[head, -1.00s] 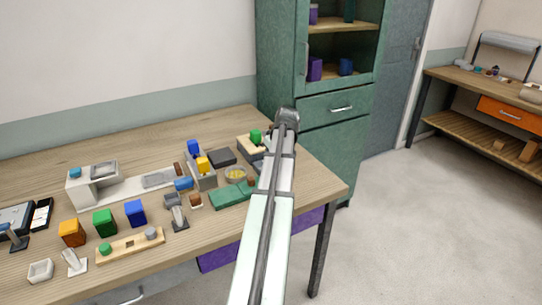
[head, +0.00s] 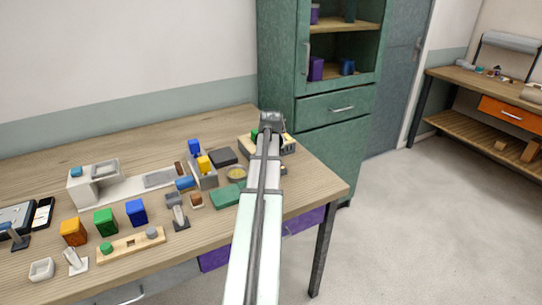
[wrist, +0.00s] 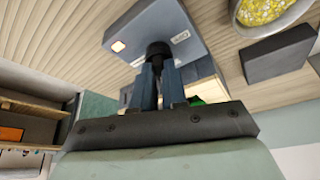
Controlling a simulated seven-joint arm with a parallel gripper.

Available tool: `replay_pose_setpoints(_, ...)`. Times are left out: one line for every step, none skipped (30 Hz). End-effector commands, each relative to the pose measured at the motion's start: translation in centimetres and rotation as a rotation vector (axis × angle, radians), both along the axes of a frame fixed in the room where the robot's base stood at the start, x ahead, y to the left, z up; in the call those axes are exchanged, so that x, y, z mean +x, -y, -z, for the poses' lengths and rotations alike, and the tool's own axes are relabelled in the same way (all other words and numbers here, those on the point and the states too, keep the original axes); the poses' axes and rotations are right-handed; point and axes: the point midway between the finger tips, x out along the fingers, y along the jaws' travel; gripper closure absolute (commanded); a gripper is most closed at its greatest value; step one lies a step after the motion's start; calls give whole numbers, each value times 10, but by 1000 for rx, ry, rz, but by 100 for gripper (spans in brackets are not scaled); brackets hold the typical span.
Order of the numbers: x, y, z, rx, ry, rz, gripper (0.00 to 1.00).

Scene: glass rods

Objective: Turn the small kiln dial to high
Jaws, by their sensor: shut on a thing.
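In the wrist view, a small blue-grey box (wrist: 160,25) sits on the wooden table with a light square patch and a small label on its face. A black round dial (wrist: 157,50) stands on its near side. My gripper (wrist: 158,70) has its two fingers closed around the dial. The dial's pointer and any setting marks cannot be made out. In the head view my gripper (head: 271,122) is at the table's far right corner, and my arm hides the dial and most of the box.
A bowl of yellow bits (wrist: 262,10) and a dark slab (wrist: 279,53) lie close by in the wrist view. A green cloth (head: 226,196) lies left of my arm. Coloured blocks, including a blue one (head: 136,211), crowd the table's left. A green cabinet (head: 335,150) stands behind.

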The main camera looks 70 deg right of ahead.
Motion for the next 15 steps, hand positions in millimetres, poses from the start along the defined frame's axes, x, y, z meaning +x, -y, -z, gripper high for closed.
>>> replay_pose_setpoints(2, 0, 0, -1, 0, 40, 100)
replay_pose_setpoints(2, 0, 0, -1, 0, 69, 100)
replay_pose_setpoints(2, 0, 0, -1, 0, 108, 100)
replay_pose_setpoints(2, 0, 0, -1, 1, 136, 100)
replay_pose_setpoints(3, 0, 0, -1, 0, 165, 100)
replay_pose_setpoints(3, 0, 0, -1, 0, 202, 100)
replay_pose_setpoints(4, 0, 0, -1, -1, 230, 100)
replay_pose_setpoints(4, 0, 0, -1, 0, 259, 100)
replay_pose_setpoints(4, 0, 0, -2, 1, 298, 100)
replay_pose_setpoints(5, 1, 0, -2, 0, 326, 100)
replay_pose_setpoints(5, 1, 0, -2, 1, 355, 100)
replay_pose_setpoints(5, 1, 0, -2, 0, 392, 100)
replay_pose_setpoints(6, 1, 0, -1, 1, 421, 100)
replay_pose_setpoints(6, 1, 0, -2, 0, 450, 100)
replay_pose_setpoints(7, 1, 0, -1, 0, 487, 100)
